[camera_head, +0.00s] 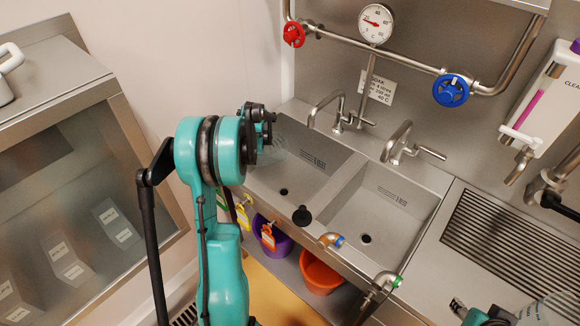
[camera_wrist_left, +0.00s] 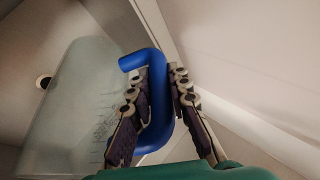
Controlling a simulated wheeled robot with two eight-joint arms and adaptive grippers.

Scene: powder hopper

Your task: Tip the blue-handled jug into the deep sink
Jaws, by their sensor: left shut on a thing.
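The jug (camera_wrist_left: 85,105) is a clear, greenish vessel with a blue handle (camera_wrist_left: 155,95). In the left wrist view my left gripper (camera_wrist_left: 180,80) has its two fingers on either side of the handle and is shut on it. In the head view my left gripper (camera_head: 262,125) is above the back left of the left sink basin (camera_head: 300,165), and only a faint part of the jug (camera_head: 285,140) shows beside it. A drain hole (camera_wrist_left: 43,82) shows past the jug. I cannot tell how full or how tilted the jug is. My right gripper (camera_head: 460,307) is partly in view at the bottom right.
The right basin (camera_head: 385,205) adjoins the left one. Two taps (camera_head: 345,118) (camera_head: 405,145) stand behind them. A ribbed drainboard (camera_head: 510,235) is at right. Pipes with red (camera_head: 293,34) and blue (camera_head: 451,90) valves run above. Purple (camera_head: 275,240) and orange (camera_head: 320,273) buckets sit below.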

